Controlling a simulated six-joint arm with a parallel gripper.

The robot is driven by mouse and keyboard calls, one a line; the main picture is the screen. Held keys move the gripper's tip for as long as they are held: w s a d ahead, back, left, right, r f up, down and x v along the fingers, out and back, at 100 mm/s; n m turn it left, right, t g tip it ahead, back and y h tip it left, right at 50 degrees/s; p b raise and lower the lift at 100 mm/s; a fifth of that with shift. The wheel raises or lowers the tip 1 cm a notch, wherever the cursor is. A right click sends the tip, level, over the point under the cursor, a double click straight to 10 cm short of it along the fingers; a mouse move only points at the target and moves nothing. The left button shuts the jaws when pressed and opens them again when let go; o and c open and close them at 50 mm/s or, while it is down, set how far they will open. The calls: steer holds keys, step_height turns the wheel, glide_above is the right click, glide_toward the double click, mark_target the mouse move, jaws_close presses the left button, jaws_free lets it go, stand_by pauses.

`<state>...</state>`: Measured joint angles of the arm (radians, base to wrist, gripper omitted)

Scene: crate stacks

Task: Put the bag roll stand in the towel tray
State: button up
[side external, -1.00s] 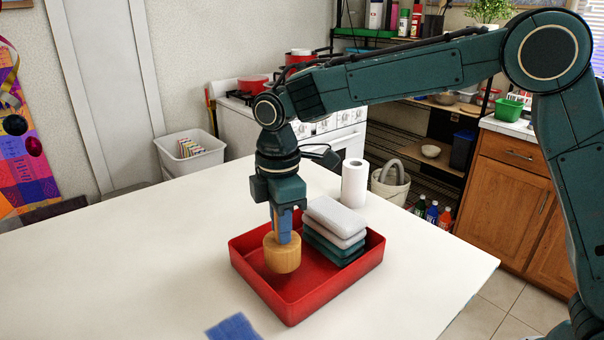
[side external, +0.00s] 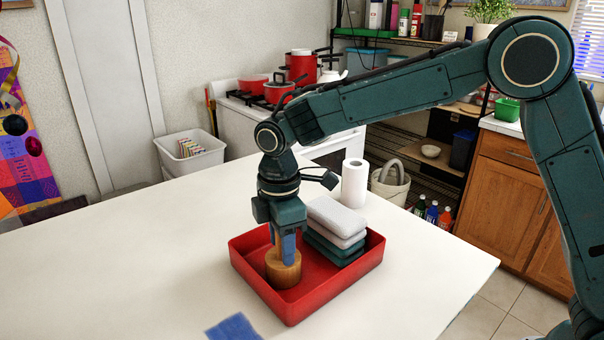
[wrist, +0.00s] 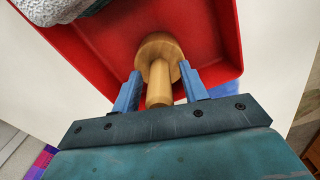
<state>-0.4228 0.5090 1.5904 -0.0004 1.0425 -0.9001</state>
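The bag roll stand (side external: 283,270) is a wooden piece with a wide round base and a post. It stands upright on the floor of the red towel tray (side external: 292,311), in the left part. In the wrist view, the stand's post (wrist: 159,85) is between the two blue fingers of my gripper (wrist: 161,85), with a gap on each side. My gripper (side external: 285,248) points down over the stand and is open around the post. In the side view the fingers hide part of the post.
A stack of folded towels (side external: 336,232), grey over teal, fills the tray's right back part. A white paper roll (side external: 354,183) stands behind the tray. A blue cloth or mat (side external: 234,328) lies at the front table edge. The table's left side is clear.

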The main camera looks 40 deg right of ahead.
steer(key=shift+r, duration=0.15)
step_height(320, 180, up, 12)
steer(key=shift+r, duration=0.1)
stand_by(0.7)
stand_by(0.5)
steer(key=shift+s+d+r, duration=0.2)
steer(key=shift+s+d, duration=0.05)
steer(key=shift+d, duration=0.2)
steer(key=s+d+r+m+t, duration=0.1)
steer(key=s+d+m+t, duration=0.1)
steer(key=s+d+m, duration=0.55)
steer(key=s+d+r+m+t, duration=0.2)
steer(key=s+d+m, duration=0.2)
steer(key=s+d, duration=0.65)
steer(key=s+d+f+m+t, duration=0.1)
steer(key=s+f+m, duration=0.2)
steer(key=s, duration=0.5)
steer(key=shift+f+m+t, duration=0.3)
steer(key=shift+f+m, duration=0.05)
steer(key=shift+f, duration=0.55)
